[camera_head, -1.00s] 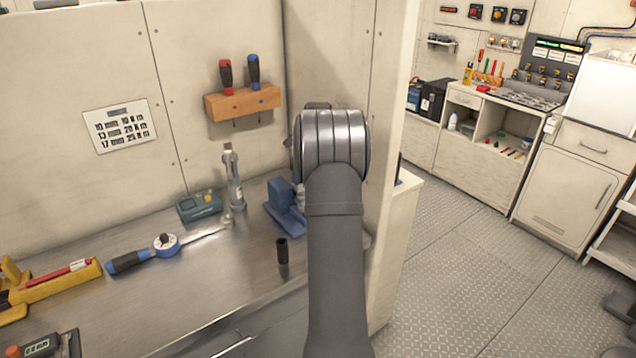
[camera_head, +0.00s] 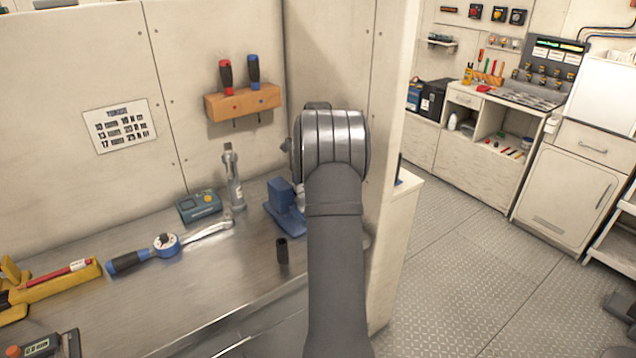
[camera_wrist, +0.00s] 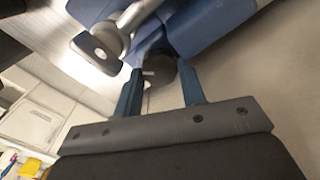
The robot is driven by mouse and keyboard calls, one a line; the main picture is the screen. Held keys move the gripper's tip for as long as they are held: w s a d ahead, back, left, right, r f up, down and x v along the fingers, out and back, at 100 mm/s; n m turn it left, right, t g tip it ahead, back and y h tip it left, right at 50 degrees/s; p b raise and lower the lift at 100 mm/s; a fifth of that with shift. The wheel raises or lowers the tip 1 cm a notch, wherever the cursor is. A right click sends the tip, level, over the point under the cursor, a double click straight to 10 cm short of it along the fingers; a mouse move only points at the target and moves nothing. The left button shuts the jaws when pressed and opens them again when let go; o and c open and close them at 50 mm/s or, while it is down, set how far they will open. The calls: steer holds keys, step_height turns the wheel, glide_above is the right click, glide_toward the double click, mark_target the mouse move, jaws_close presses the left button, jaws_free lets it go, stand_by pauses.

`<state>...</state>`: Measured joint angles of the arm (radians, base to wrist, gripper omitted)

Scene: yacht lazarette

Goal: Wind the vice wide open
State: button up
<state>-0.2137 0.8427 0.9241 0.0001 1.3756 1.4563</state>
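The blue vice (camera_head: 285,212) stands on the steel bench near the partition, partly hidden behind my arm in the head view. The wrist view shows its blue body (camera_wrist: 215,22) close up, a metal bar with a flat, holed end (camera_wrist: 97,48), and a dark round knob (camera_wrist: 161,69). My gripper (camera_wrist: 160,72) has its two blue fingers apart, with the dark knob between or just beyond their tips. I cannot make out firm contact on either side. The gripper is hidden behind my arm in the head view.
A dark socket (camera_head: 282,250) stands on the bench in front of the vice. The partition edge (camera_head: 398,250) is close on the right.

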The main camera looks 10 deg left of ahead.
steer(key=o, duration=0.4)
steer(key=shift+o, duration=0.2)
steer(key=shift+r, duration=0.1)
step_height(320, 180, up, 17)
steer(key=shift+r, duration=0.2)
